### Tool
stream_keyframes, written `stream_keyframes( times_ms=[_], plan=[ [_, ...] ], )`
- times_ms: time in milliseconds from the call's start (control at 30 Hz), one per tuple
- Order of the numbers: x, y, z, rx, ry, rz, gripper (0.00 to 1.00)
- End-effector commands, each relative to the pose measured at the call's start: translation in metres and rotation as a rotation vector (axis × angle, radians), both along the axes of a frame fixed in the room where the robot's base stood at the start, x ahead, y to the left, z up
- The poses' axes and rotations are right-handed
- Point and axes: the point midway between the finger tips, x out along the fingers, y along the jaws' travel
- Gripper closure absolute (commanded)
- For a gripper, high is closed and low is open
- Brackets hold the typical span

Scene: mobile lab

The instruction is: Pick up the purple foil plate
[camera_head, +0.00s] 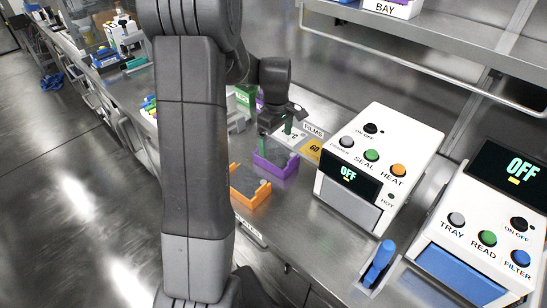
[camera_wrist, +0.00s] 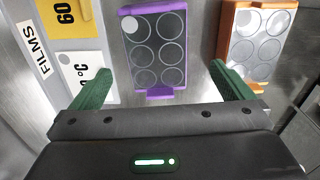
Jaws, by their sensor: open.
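The purple foil plate (camera_wrist: 183,72) lies flat on the metal bench in the wrist view, with round wells inside its purple frame. In the head view the purple foil plate (camera_head: 278,169) lies just below my gripper and is partly hidden by the arm. My gripper (camera_wrist: 161,78) is open, with its green fingers apart to either side of the plate's near end. Nothing is between the fingers; the gap between gripper and plate is hard to judge. In the head view my gripper (camera_head: 286,127) hangs above the bench.
An orange-framed plate (camera_wrist: 226,50) lies right of the purple one in the wrist view. A yellow card (camera_wrist: 69,22) and a white card (camera_wrist: 88,66) lie left, by a FILMS label (camera_wrist: 34,52). A white sealing machine (camera_head: 412,140) stands close by in the head view.

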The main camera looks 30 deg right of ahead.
Motion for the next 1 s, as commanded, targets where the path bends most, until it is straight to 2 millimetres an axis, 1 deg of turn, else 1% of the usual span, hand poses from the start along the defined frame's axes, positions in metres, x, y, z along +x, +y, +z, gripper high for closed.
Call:
stream_keyframes(
  times_ms=[33, 100, 367, 533, 633, 733, 967, 1000],
  plan=[
    [0.000, 0.000, -0.009, 0.002, 0.003, 0.000, 0.00],
    [0.000, 0.000, -0.018, 0.002, 0.002, 0.000, 0.00],
    [-0.002, -0.002, -0.037, 0.002, 0.002, -0.002, 0.00],
    [-0.005, -0.007, -0.061, 0.002, 0.002, -0.002, 0.00],
    [-0.004, -0.007, -0.073, 0.002, 0.002, 0.000, 0.00],
    [-0.004, -0.007, -0.079, 0.000, 0.000, -0.001, 0.00],
    [-0.004, -0.007, -0.080, -0.001, -0.001, -0.001, 0.00],
    [-0.004, -0.007, -0.080, -0.001, -0.001, -0.001, 0.08]
  ],
)
